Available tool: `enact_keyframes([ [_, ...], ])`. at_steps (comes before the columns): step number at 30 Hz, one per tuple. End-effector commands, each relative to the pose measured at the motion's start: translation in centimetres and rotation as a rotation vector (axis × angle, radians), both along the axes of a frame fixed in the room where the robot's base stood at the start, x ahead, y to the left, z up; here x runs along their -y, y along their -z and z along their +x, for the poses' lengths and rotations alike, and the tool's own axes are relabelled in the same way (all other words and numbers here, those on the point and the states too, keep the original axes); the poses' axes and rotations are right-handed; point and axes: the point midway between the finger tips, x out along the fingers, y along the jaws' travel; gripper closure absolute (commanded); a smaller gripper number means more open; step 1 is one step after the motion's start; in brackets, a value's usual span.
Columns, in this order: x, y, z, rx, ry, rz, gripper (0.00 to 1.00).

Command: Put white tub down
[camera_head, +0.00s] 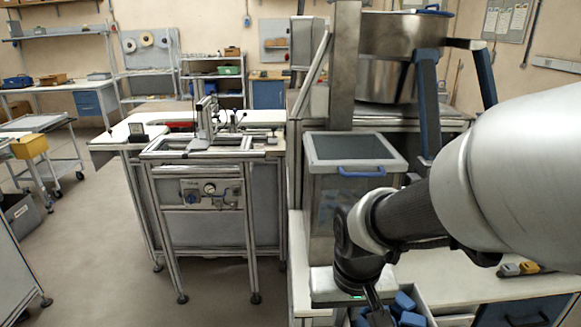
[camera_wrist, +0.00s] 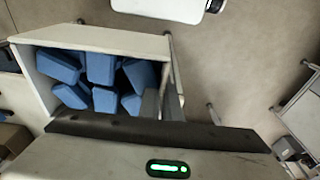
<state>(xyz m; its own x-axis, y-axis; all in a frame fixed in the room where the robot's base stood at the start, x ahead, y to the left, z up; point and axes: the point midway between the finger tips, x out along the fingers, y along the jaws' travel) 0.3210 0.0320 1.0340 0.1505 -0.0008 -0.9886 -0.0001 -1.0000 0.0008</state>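The white tub (camera_wrist: 90,37) holds several blue blocks (camera_wrist: 100,70) and fills the left of the wrist view. In the head view the tub (camera_head: 427,303) shows only in part at the bottom edge, with blue blocks inside. My gripper (camera_wrist: 162,101) has its fingers at the tub's right wall, apparently one on each side and closed on it. In the head view my gripper (camera_head: 376,316) points down at the tub's left side, and its fingertips are cut off by the frame edge. Floor shows around the tub in the wrist view; its underside is hidden.
A white bench top (camera_head: 455,272) lies beside the tub, with small yellow and grey items (camera_head: 518,268) at right. A steel bin with a blue handle (camera_head: 361,172) stands behind my wrist. A metal-framed workstation (camera_head: 200,150) stands left, with open floor (camera_head: 105,240) beyond.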

Motion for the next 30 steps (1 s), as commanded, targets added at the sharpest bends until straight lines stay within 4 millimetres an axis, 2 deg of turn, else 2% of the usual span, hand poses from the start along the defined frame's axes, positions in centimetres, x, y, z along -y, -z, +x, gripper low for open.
enact_keyframes([
  [12, 0.0, 0.0, 11.3, 0.0, 0.0, -0.001, 1.0],
  [21, 0.1, 0.0, 17.8, 0.0, 0.001, -0.001, 1.0],
  [22, 0.1, 0.1, 18.2, 0.0, 0.001, -0.001, 1.0],
  [24, 0.1, 1.6, 17.8, -0.005, 0.0, -0.001, 1.0],
  [30, 0.0, 3.1, 17.8, 0.0, 0.0, 0.0, 1.0],
])
